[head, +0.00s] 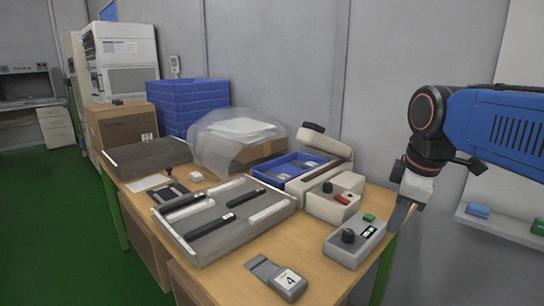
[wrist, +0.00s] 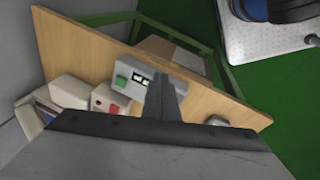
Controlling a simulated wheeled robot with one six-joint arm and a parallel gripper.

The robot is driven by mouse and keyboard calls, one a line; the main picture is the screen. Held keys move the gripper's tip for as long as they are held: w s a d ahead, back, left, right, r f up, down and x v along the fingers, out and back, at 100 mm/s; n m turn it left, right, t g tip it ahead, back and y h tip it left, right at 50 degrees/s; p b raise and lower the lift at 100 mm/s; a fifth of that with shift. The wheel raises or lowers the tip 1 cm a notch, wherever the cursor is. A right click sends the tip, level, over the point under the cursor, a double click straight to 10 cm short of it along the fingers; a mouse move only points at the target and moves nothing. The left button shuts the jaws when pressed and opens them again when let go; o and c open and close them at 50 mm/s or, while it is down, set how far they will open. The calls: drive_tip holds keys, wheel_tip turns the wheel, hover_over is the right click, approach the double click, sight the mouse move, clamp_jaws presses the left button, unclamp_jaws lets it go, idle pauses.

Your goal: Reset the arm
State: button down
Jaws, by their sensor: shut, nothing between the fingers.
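My arm reaches in from the right in the head view, with blue and black links. My gripper (head: 404,215) points down by the table's right edge, near the grey control box with a black knob and green button (head: 356,240). In the wrist view my gripper (wrist: 163,82) shows as a dark narrow shape, its fingers together and empty. It overlaps the view of the grey box (wrist: 128,82) there. I cannot tell the exact height of the fingertips above the table.
The wooden table (head: 235,280) bears a grey tray with black bars (head: 205,245), a beige box with red switch (head: 333,205), a blue tray (head: 275,172) and a device marked 4 (head: 277,279). A wall stands behind; a white shelf (head: 500,228) is at right. Green floor is open at left.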

drive_tip(key=s+d+f+m+t, duration=0.1)
drive_tip(key=s+d+f+m, duration=0.1)
drive_tip(key=s+f+m, duration=0.9)
wheel_tip(320, 180, down, 4)
drive_tip(key=shift+s+d+m+t, duration=0.2)
drive_tip(key=shift+s+m+t, duration=0.2)
